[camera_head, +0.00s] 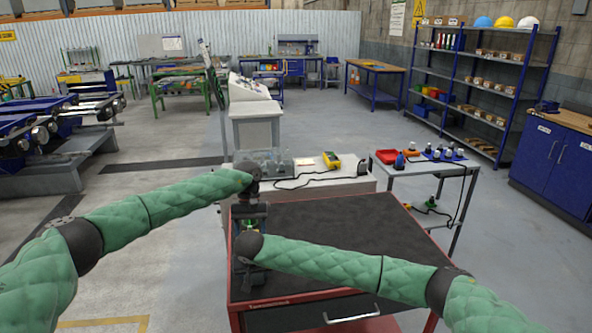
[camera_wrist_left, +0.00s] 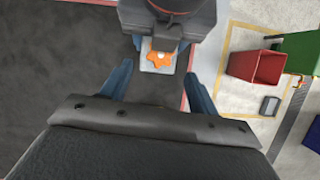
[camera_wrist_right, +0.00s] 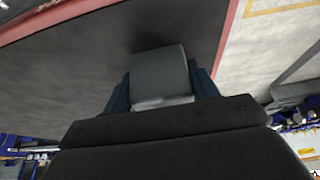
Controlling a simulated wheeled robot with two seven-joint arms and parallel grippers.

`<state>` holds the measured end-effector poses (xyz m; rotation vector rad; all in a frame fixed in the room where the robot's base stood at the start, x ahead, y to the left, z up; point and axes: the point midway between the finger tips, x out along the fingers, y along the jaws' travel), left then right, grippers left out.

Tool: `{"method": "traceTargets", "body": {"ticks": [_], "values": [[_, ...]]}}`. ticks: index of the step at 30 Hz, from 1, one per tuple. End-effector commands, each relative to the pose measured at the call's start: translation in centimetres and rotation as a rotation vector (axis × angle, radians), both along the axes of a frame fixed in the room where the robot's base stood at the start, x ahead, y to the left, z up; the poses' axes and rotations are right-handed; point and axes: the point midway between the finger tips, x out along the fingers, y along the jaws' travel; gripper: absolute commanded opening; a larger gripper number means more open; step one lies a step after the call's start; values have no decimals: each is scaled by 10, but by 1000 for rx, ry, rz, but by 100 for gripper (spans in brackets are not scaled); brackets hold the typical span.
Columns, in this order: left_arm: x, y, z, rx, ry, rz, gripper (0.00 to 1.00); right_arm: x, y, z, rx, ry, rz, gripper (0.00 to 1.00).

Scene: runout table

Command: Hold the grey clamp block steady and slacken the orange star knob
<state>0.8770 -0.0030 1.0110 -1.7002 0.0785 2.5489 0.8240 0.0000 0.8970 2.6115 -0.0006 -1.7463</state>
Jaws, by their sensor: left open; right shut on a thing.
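The grey clamp block (camera_wrist_right: 160,72) sits between the blue fingers of my right gripper (camera_wrist_right: 161,76) in the right wrist view, and that gripper is shut on it. In the left wrist view the orange star knob (camera_wrist_left: 160,59) shows on the light grey face of the block (camera_wrist_left: 150,69). My left gripper (camera_wrist_left: 158,70) is open, its blue fingers apart on either side of the knob's line, and it holds nothing. My right gripper's dark body (camera_wrist_left: 168,15) shows beyond the knob. In the head view the arms hide the knob and the block.
The dark-topped red cart (camera_head: 330,235) carries the work, at its left edge. Its right part is bare. Behind it, a side table (camera_head: 432,168) holds a red bin (camera_head: 386,156) and small items. A yellow meter (camera_head: 331,160) lies on a pale surface. A red box (camera_wrist_left: 257,67) shows on the floor.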

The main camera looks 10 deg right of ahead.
Motion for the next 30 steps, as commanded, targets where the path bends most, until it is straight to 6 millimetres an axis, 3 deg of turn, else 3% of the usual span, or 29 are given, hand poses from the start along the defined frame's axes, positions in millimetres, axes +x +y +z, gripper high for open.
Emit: {"method": "traceTargets", "body": {"ticks": [3,16,30], "values": [[8,-1,20,-1,-3,0,60,0,0,0,1,0,0,18],[29,-3,71,0,-2,2,60,0,0,0,1,0,0,18],[63,-53,63,-230,-176,157,60,0,0,0,1,0,0,18]]}}
